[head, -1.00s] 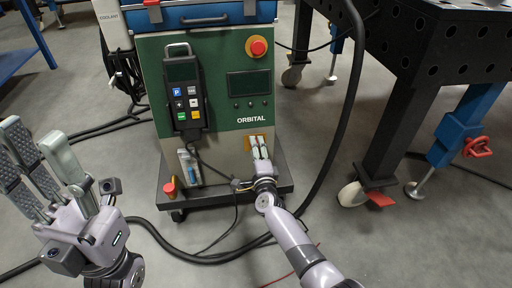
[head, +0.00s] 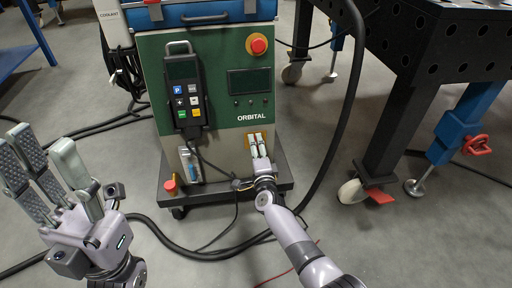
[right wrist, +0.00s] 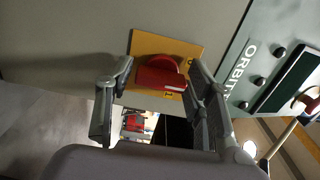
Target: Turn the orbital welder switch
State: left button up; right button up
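The orbital welder (head: 217,98) is a green and grey cabinet on a dark wheeled base. Its switch is a red knob (right wrist: 162,74) on a yellow plate (right wrist: 190,50), seen in the right wrist view with marks around it. My right gripper (right wrist: 160,95) is open, with its fingers on either side of the red knob; contact cannot be told. In the head view the right gripper (head: 258,145) is in front of the yellow plate and hides the knob. My left gripper (head: 75,175) is open and empty at the left, away from the welder.
A red emergency button (head: 257,45) and a handheld pendant (head: 187,93) are on the cabinet front. A black hose (head: 345,115) runs down the cabinet's right side. A dark perforated table (head: 440,45) stands at the right.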

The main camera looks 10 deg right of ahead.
jog(key=shift+o, duration=1.4)
jog(key=shift+r, duration=0.1)
jog(key=s, duration=1.2)
